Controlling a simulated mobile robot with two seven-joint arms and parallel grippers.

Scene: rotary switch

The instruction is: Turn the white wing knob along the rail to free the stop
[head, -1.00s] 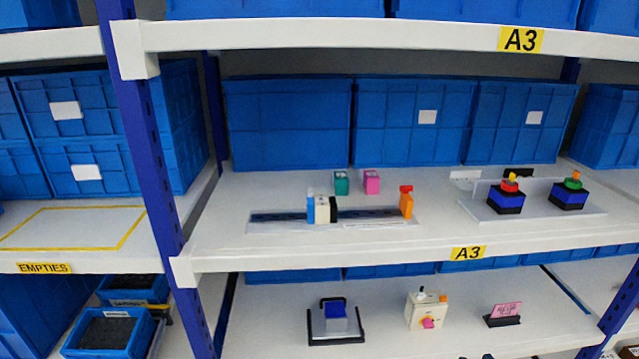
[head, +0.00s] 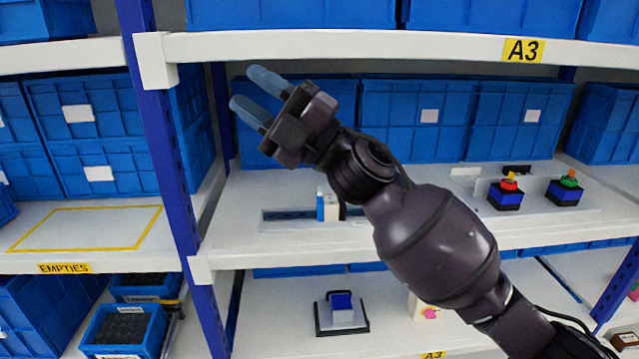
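On the middle shelf, a dark blue rail (head: 287,215) lies on a grey plate. A small blue piece (head: 320,205) with a white top and a white block (head: 327,210) stand together on it. I cannot make out a wing shape on the white parts at this size. The rail's right part is hidden behind my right arm. My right gripper (head: 254,94) is open and empty, its two pale blue fingers apart. It appears up and left of the rail, in front of the blue bins, touching nothing I can see. My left gripper is not in view.
The upper shelf edge (head: 350,47) runs above my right gripper, and a blue upright (head: 160,130) stands to its left. Two blue-and-black switch boxes (head: 505,196) (head: 564,192) stand at the right. A black-framed device (head: 341,314) sits on the shelf below.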

